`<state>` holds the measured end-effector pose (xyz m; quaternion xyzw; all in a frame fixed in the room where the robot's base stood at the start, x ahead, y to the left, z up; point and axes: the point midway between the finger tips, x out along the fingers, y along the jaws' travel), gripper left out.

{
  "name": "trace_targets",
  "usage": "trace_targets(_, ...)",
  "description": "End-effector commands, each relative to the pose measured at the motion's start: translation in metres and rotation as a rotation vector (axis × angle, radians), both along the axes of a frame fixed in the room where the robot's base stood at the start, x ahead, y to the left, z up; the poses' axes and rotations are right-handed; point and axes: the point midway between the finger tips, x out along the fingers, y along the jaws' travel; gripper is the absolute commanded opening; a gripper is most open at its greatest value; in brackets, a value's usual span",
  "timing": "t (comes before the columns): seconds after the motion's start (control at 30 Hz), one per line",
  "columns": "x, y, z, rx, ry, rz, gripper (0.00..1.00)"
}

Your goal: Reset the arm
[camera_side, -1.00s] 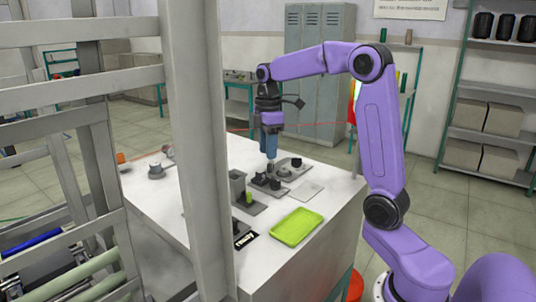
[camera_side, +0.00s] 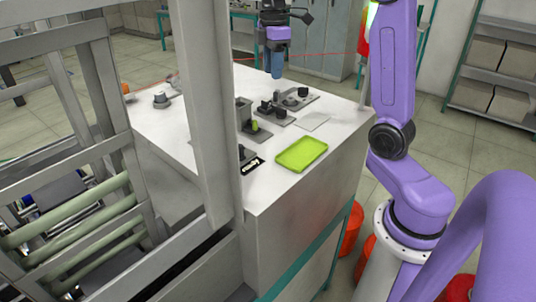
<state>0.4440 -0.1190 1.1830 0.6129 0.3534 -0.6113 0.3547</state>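My gripper (camera_side: 275,74) hangs at the end of my purple arm, pointing down, above the back part of the white table (camera_side: 330,150). It has blue fingers and looks apart from the fixtures below it. The fingers are too small in the picture to tell whether they are open or shut, and I see nothing clearly held. Small dark fixtures (camera_side: 270,112) stand on the table below and in front of the gripper. The upper part of my arm runs out of the top of the picture.
A lime green tray (camera_side: 302,154) lies near the table's right edge, with a pale flat plate (camera_side: 313,121) behind it. A grey upright post (camera_side: 203,120) hides part of the table. A roller frame (camera_side: 75,210) stands at left. Orange-red buckets (camera_side: 351,230) stand on the floor.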

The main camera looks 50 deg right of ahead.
Motion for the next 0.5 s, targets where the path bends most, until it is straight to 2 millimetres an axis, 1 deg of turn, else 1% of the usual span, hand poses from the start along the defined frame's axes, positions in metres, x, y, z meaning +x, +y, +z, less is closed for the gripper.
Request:
trace_targets(0.13,-0.015,0.041,-0.006,0.0,-0.012,0.016,0.36)
trace_targets(0.2,-0.027,0.063,-0.011,0.003,-0.019,0.019,0.36)
trace_targets(0.27,-0.039,0.081,-0.015,0.004,-0.024,0.022,0.36)
trace_targets(0.4,-0.07,0.117,-0.026,0.013,-0.037,0.027,0.36)
trace_targets(0.5,-0.096,0.138,-0.034,0.021,-0.046,0.031,0.36)
